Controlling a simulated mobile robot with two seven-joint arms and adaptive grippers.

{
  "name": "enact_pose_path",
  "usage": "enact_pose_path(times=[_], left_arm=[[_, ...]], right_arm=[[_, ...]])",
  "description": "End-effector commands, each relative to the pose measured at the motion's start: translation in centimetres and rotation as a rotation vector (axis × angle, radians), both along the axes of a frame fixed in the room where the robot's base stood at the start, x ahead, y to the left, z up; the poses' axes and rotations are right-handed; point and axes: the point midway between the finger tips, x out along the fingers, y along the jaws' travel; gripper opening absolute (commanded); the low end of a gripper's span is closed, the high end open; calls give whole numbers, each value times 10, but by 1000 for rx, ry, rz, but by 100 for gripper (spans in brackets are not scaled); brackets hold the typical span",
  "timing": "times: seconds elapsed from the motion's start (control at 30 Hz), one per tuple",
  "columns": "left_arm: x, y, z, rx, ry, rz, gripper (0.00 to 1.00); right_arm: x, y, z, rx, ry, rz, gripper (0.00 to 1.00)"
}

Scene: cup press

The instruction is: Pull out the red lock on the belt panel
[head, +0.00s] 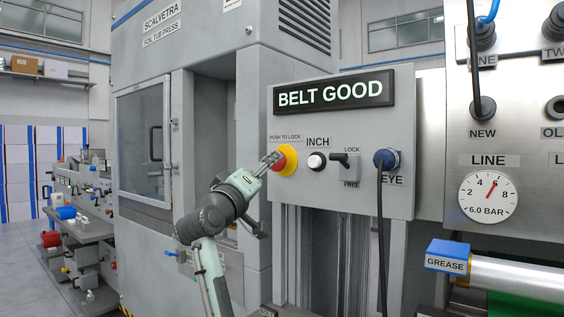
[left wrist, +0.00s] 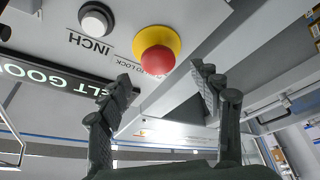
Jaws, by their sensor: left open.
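The red lock (head: 287,160) is a round red button on a yellow ring on the grey belt panel (head: 342,189), under the "PUSH TO LOCK" label. In the left wrist view the red lock (left wrist: 157,61) sits beyond and between the fingers. My left gripper (head: 274,158) is at the left edge of the red lock in the head view and partly overlaps it. In the left wrist view my left gripper (left wrist: 161,80) is open, with its two dark fingers apart and nothing between the pads. I cannot tell whether a finger touches the lock. My right gripper is not in view.
Right of the lock are the INCH button (head: 316,161), a LOCK/FREE lever (head: 345,160) and a blue EYE plug (head: 386,159) with a hanging black cable. The "BELT GOOD" display (head: 332,94) is above. A pressure gauge (head: 487,197) is at the right.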

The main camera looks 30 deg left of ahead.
Motion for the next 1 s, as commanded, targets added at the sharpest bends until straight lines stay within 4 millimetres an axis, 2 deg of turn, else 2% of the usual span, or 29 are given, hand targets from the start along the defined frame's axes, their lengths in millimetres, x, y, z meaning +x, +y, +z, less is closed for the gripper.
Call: enact_pose_path(times=[0.43,0.6,0.83,1.0], left_arm=[[60,12,18,1,0,0,64],[69,14,20,1,1,0,64],[69,14,20,2,0,1,64],[69,14,20,2,1,0,43]], right_arm=[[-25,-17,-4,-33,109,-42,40],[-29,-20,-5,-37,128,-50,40],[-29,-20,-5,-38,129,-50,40],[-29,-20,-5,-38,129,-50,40]])
